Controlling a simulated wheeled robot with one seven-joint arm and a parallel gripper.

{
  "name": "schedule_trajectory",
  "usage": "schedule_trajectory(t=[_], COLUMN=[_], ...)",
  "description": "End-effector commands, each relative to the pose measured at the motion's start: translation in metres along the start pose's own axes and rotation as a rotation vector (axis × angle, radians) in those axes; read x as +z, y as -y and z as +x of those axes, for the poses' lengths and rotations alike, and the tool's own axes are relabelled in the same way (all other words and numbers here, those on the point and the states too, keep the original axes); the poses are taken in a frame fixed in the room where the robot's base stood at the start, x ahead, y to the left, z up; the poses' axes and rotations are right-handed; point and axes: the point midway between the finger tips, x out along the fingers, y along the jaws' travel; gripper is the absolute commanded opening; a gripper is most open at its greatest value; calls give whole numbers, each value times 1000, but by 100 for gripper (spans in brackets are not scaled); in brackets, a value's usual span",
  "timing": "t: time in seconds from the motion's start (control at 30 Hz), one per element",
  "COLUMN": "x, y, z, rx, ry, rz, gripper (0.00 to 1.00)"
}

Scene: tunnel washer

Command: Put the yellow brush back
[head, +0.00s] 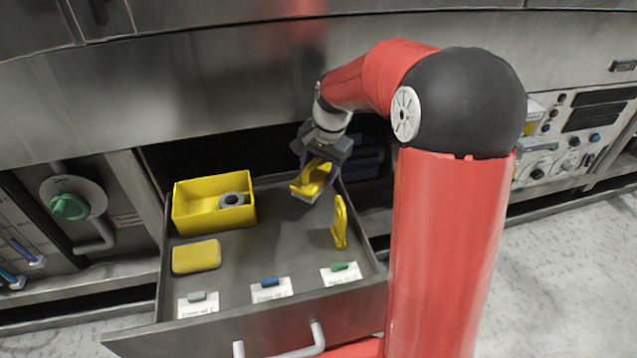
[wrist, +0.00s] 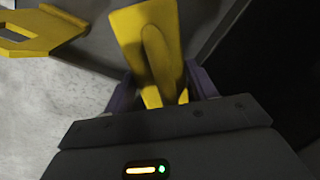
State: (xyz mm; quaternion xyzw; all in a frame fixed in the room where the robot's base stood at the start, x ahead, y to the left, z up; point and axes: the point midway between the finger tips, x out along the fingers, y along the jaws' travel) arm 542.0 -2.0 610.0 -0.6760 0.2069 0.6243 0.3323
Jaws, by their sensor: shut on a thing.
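The yellow brush (head: 314,178) is held in my gripper (head: 322,160) above the back right part of the open drawer (head: 262,330). Its pale underside faces down toward the drawer floor, and it looks apart from the floor. In the wrist view the brush (wrist: 150,50) sits between the two purple fingers of my gripper (wrist: 165,90), which are shut on its handle. A yellow upright holder (head: 339,222) stands near the drawer's right wall. It also shows at the upper left of the wrist view (wrist: 30,35).
In the drawer, a yellow box (head: 190,215) holds a grey ring (head: 232,200). A yellow sponge-like block (head: 196,257) lies in front of it. Labelled cards with small grey (head: 197,296), blue (head: 270,281) and green (head: 339,266) pieces line the front. The middle floor is clear.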

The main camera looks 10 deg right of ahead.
Motion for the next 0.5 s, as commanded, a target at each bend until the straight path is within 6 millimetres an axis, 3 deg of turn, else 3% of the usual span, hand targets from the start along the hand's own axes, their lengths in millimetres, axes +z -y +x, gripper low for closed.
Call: schedule_trajectory(t=[0.33, 0.5], x=[1, 0], y=[-8, -9], z=[42, 48], rx=[0, -1], ry=[2, 0], rz=[-1, -1], gripper=[36, 36])
